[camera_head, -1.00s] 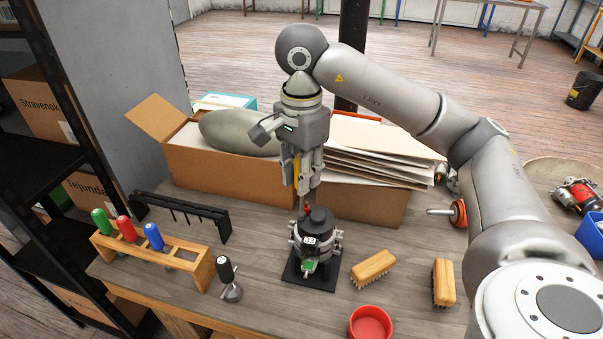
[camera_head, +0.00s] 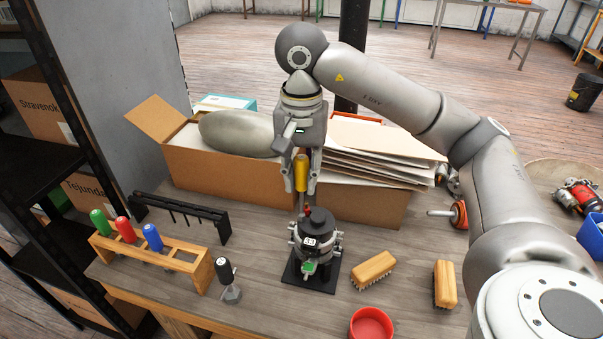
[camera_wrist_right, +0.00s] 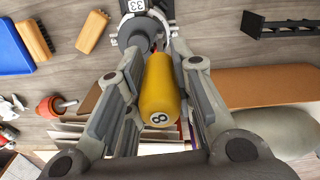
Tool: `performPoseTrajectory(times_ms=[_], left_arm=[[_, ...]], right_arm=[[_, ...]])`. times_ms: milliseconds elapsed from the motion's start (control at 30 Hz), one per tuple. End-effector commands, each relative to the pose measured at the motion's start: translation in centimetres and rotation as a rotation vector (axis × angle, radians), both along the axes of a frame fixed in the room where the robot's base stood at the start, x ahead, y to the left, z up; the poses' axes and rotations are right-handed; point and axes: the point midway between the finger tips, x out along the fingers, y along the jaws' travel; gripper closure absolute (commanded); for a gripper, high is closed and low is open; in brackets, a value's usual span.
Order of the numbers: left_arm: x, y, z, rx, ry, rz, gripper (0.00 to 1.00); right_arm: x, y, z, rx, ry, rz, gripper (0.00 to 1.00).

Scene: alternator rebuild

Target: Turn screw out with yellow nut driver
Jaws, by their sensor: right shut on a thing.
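The yellow nut driver (camera_head: 301,172) hangs upright in my right gripper (camera_head: 301,180), which is shut on its handle. In the right wrist view the yellow handle, marked 8 (camera_wrist_right: 160,95), lies between the two fingers (camera_wrist_right: 158,105). The dark alternator (camera_head: 318,232), with a label marked 33, stands on a black base plate (camera_head: 327,277) below the gripper. A small red part (camera_head: 308,210) shows on its top, near the driver's lower end. I cannot make out the screw, or whether the driver's tip touches it. My left gripper is not in view.
A wooden rack (camera_head: 184,265) holds green, red and blue handled drivers. A black-handled tool (camera_head: 225,272), a black rack (camera_head: 180,207), two wooden brushes (camera_head: 374,270) and a red bowl (camera_head: 371,324) stand around the alternator. Open cardboard boxes (camera_head: 215,180) are close behind the gripper.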

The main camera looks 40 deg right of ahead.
Motion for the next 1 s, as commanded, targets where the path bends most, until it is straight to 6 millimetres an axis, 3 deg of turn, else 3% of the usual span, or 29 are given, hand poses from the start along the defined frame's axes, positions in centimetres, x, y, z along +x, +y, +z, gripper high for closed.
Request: performPoseTrajectory(times_ms=[1000], left_arm=[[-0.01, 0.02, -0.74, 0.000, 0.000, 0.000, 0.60]], right_arm=[[0.01, -0.01, 0.02, 0.000, 0.000, 1.060, 1.00]])
